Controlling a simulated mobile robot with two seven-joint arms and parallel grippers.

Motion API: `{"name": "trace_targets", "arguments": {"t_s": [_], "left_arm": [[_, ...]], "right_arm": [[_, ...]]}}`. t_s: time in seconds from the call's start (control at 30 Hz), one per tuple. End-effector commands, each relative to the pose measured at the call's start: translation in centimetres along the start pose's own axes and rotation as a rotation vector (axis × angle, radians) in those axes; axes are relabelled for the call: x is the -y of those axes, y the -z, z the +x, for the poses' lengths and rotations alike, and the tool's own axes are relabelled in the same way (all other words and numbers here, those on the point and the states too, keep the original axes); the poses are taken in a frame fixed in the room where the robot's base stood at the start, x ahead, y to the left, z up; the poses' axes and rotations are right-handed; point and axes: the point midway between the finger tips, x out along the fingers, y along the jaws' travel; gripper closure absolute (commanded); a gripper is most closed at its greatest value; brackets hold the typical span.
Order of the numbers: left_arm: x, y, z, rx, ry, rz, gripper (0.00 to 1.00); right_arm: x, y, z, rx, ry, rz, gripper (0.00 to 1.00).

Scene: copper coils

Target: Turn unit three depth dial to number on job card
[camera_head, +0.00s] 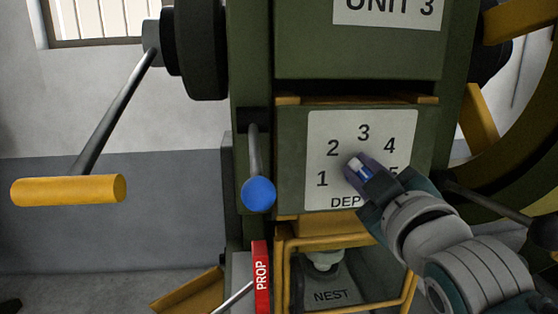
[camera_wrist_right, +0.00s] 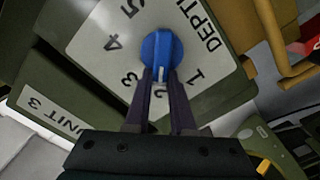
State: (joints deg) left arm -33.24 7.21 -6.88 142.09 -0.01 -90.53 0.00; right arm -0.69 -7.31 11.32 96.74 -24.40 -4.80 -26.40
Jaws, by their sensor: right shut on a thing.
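The unit three depth dial is a blue knob (camera_head: 363,172) on a white plate (camera_head: 318,130) numbered 1 to 5. My right gripper (camera_head: 359,168) comes in from the lower right and is shut on the knob. In the right wrist view, the blue knob (camera_wrist_right: 160,48) sits between the fingertips of my right gripper (camera_wrist_right: 160,74). The knob's white mark points roughly towards the 2, though the fingers partly cover that area. In the head view, my arm and gripper cover part of the 5 and the DEPTH label. No job card shows. My left gripper is out of view.
A blue-ended lever (camera_head: 258,192) hangs left of the plate. A yellow-handled crank (camera_head: 70,190) sticks out at the far left. A red PROP tag (camera_head: 261,278) and a yellow guard frame (camera_head: 283,262) around the NEST area are below.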

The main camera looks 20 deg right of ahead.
Motion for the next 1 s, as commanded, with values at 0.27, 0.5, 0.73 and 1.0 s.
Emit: {"name": "trace_targets", "arguments": {"t_s": [0.27, 0.5, 0.73, 1.0], "left_arm": [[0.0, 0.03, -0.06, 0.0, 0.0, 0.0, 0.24], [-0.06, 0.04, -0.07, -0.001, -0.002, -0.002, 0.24], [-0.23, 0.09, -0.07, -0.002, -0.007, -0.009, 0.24], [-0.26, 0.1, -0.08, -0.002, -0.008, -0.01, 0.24]], "right_arm": [[0.28, -0.03, 0.01, 0.001, 0.001, -0.091, 1.0], [0.34, -0.05, 0.01, 0.001, 0.001, -0.112, 1.0], [0.34, -0.07, 0.01, 0.002, 0.001, -0.111, 1.0], [0.32, -0.06, 0.0, 0.001, 0.0, -0.11, 0.53]]}}
